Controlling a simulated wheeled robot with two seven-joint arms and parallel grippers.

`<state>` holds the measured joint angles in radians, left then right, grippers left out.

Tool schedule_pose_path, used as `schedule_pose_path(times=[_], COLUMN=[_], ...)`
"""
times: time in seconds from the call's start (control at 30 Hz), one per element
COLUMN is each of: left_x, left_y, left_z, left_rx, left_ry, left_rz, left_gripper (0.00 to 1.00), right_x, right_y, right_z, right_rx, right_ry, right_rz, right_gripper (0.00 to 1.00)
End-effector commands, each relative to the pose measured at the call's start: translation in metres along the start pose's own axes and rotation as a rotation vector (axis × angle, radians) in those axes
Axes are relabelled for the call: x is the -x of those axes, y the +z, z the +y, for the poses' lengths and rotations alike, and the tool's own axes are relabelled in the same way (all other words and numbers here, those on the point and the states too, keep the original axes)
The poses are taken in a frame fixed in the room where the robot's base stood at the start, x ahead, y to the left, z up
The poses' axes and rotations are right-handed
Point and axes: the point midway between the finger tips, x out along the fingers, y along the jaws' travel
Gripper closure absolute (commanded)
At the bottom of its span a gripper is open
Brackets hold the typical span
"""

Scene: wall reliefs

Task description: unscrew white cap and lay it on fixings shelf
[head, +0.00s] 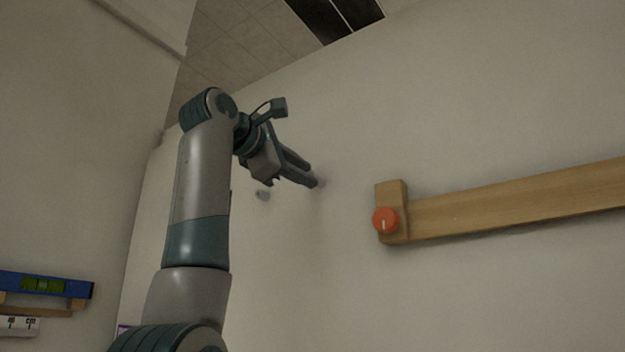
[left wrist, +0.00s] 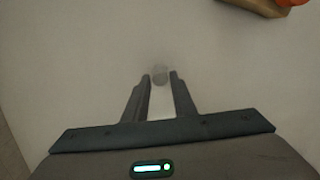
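My right gripper is out of view. I cannot make out a shelf that is clearly the fixings shelf.
A wooden rail (head: 520,200) with an orange-red knob (head: 386,221) at its end runs along the wall to the right. A blue level (head: 43,285) rests on wooden supports at lower left. Bare wall lies between gripper and rail.

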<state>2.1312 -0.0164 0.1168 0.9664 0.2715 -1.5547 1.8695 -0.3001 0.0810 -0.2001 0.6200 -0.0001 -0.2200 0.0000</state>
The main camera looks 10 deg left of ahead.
Motion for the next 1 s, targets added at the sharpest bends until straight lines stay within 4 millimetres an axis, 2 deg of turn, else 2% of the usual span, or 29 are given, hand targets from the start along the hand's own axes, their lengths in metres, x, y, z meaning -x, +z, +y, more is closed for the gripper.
schedule_pose_path(times=[0.37, 0.47, 0.8, 1.0], left_x=[0.0, 0.0, 0.0, -0.0001], left_y=[-0.0004, -0.0006, -0.0006, 0.0], left_z=[0.0, 0.0, 0.0, -0.0005], left_rx=[-0.022, -0.082, -0.441, -0.507], left_ry=[0.0, 0.0, -0.001, -0.001], left_rz=[0.001, 0.002, 0.001, 0.0], left_gripper=[0.72, 0.72, 0.72, 0.72], right_x=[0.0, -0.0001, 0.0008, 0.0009], right_y=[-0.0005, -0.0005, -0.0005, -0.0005], right_z=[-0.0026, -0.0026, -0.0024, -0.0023], right_rx=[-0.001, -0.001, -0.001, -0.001], right_ry=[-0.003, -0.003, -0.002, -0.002], right_rz=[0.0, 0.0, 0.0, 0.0], right_gripper=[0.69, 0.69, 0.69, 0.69])
